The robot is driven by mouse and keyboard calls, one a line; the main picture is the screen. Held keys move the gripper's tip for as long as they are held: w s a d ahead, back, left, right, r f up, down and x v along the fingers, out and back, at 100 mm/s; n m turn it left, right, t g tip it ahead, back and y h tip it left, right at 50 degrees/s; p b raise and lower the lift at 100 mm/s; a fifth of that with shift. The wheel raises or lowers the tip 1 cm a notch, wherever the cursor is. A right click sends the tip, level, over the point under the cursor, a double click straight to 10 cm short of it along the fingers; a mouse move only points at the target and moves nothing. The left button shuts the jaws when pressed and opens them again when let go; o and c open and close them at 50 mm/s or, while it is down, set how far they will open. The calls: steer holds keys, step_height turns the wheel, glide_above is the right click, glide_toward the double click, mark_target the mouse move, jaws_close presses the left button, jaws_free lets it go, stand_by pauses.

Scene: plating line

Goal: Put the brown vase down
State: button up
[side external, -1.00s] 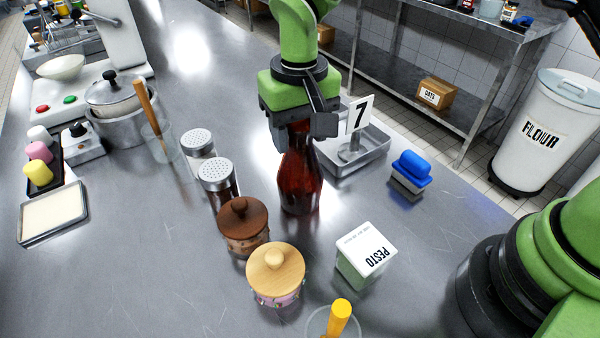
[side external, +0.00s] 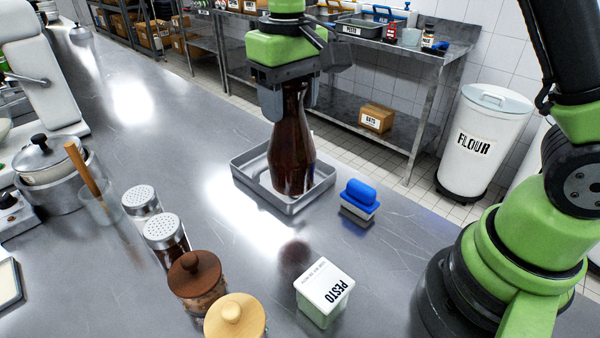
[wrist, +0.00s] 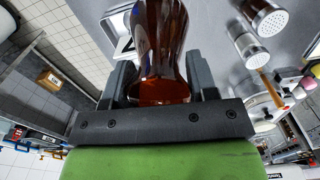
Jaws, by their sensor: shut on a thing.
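The glossy brown vase (side external: 293,150) is upright, its neck between the fingers of my gripper (side external: 290,100), which is shut on it. A dark reflection on the counter lies well below its base, so the vase appears raised. In the side view it overlaps the grey metal tray (side external: 250,193) and hides part of it. In the wrist view the vase (wrist: 162,45) sits between the fingers, and the tray shows partly to its left.
A blue-handled brush (side external: 360,195) lies right of the tray.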

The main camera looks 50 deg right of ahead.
steer(key=s+d, duration=0.2)
steer(key=d, duration=0.4)
steer(key=shift+s+d+f+n, duration=0.3)
steer(key=shift+s+f+n, duration=0.05)
steer(key=shift+s+n, duration=0.05)
steer(key=a+n, duration=0.2)
steer(key=a, duration=0.1)
steer(key=w+a+n, duration=0.1)
steer(key=a+n, duration=0.4)
steer(key=a, duration=0.1)
steer(key=shift+w+a+r, duration=0.15)
steer(key=shift+w+r, duration=0.25)
steer(key=s+a+n, duration=0.1)
steer(key=a+n, duration=0.7)
steer(key=a, duration=0.1)
step_height(320, 180, down, 9)
steer(key=shift+s+a, duration=0.2)
steer(key=shift+a, duration=0.05)
steer(key=shift+f, duration=0.3)
